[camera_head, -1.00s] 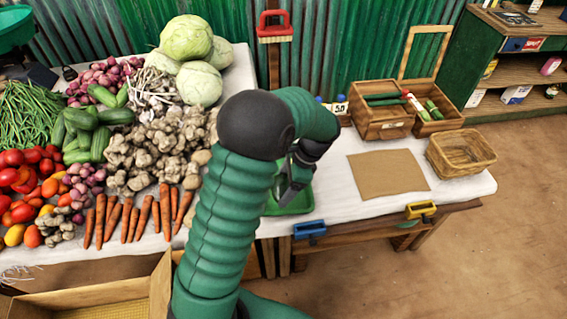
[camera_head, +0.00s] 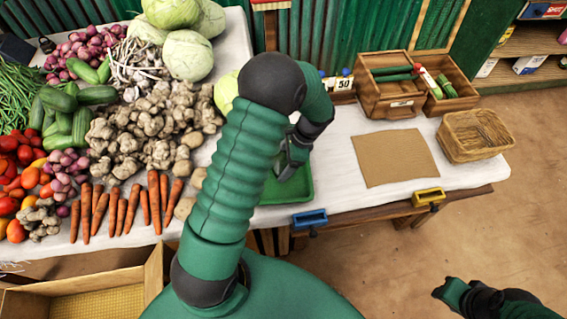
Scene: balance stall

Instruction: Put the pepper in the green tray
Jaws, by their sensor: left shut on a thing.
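The green tray (camera_head: 297,190) lies on the white-covered table, partly hidden behind my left arm. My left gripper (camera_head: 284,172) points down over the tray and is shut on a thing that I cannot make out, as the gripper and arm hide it. I cannot single out a pepper; red and orange rounded vegetables (camera_head: 22,160) lie in the pile at the far left. My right gripper (camera_head: 442,291) is at the lower right, beyond the table's front edge, and its jaws are too small and dark to read.
Carrots (camera_head: 130,208), ginger (camera_head: 140,140), cucumbers and cabbages (camera_head: 190,55) fill the table's left side. Right of the tray are a brown sheet (camera_head: 393,158), a wicker basket (camera_head: 474,136) and wooden boxes (camera_head: 390,98). Blue (camera_head: 310,218) and yellow clamps (camera_head: 428,197) sit on the front edge.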

